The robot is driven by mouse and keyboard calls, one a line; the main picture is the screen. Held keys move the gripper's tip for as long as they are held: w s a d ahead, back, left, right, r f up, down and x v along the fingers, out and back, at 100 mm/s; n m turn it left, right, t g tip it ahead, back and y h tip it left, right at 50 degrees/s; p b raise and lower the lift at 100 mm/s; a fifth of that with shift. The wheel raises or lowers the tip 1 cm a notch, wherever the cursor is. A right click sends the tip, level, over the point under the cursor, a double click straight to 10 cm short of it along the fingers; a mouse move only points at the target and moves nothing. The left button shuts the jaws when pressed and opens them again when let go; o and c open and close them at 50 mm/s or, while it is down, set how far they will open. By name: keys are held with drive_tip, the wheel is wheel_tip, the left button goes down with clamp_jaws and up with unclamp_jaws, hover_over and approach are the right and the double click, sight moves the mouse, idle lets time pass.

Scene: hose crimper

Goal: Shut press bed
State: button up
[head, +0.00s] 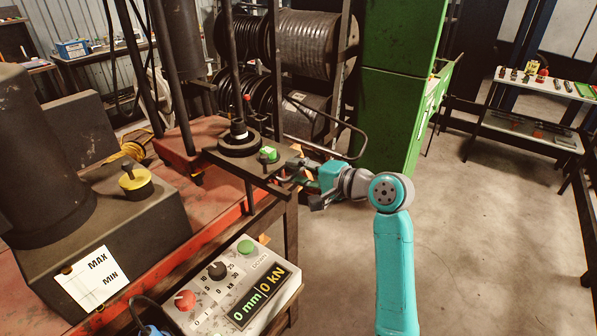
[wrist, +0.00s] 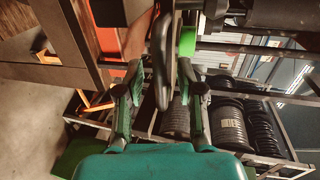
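The press bed (head: 222,160) is a dark plate carrying a black round die (head: 240,143) and a small green block (head: 268,153). It juts out to the right of the red press table. A thin black curved handle (head: 350,125) extends right of the bed in the head view. My gripper (head: 290,176) is at the bed's right end. In the wrist view, my gripper's fingers (wrist: 158,91) are spread apart, with a dark looped bar (wrist: 162,75), apparently the handle, between them. Gaps show on both sides of the bar, so the gripper is not closed on it.
A control box (head: 232,288) with a display reading 0 mm and 0 kN stands in front. A green cabinet (head: 400,80) and hose reels (head: 305,45) stand behind. A tool table (head: 535,90) is at the far right. The floor (head: 490,230) on the right is clear.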

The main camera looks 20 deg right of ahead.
sight(241, 146)
clamp_jaws()
drive_tip(key=r+x, duration=0.1)
drive_tip(key=x, duration=0.5)
drive_tip(key=r+x, duration=0.1)
drive_tip(key=x, duration=0.5)
drive_tip(key=r+x, duration=0.1)
drive_tip(key=x, duration=0.5)
drive_tip(key=shift+w+a+r, duration=0.2)
drive_tip(key=shift+w+r, duration=0.1)
drive_tip(key=shift+w+a+r, duration=0.1)
drive_tip(key=shift+w+a, duration=0.05)
drive_tip(key=shift+w, duration=0.05)
